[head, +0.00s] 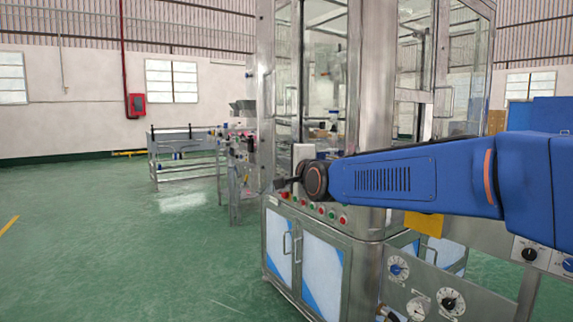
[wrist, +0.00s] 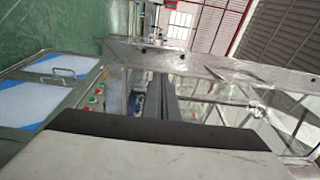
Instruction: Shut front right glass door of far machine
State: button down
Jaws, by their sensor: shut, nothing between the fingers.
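The far machine (head: 368,90) is a tall steel cabinet with glass upper panels. On its button side, framed glass (head: 284,85) with a slim handle stands above the control panel, partly behind my arm. I cannot tell for sure which pane is the front right door, or how far it stands open. In the wrist view a steel-framed glass panel (wrist: 225,95) slants across the right, with a bright fitting on it. My gripper (head: 283,184) is shut and empty, in front of the machine just above the buttons. Its dark fingers (wrist: 166,82) show close together in the wrist view.
A row of coloured buttons (head: 320,209) and lower cabinet doors with handles (head: 322,268) lie below my gripper. A nearer machine's dial panel (head: 425,290) is at lower right. A conveyor frame (head: 185,158) stands farther back. Green floor (head: 110,240) at left is clear.

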aim_at(269, 155)
jog(key=x, duration=1)
jog(key=shift+a, duration=0.1)
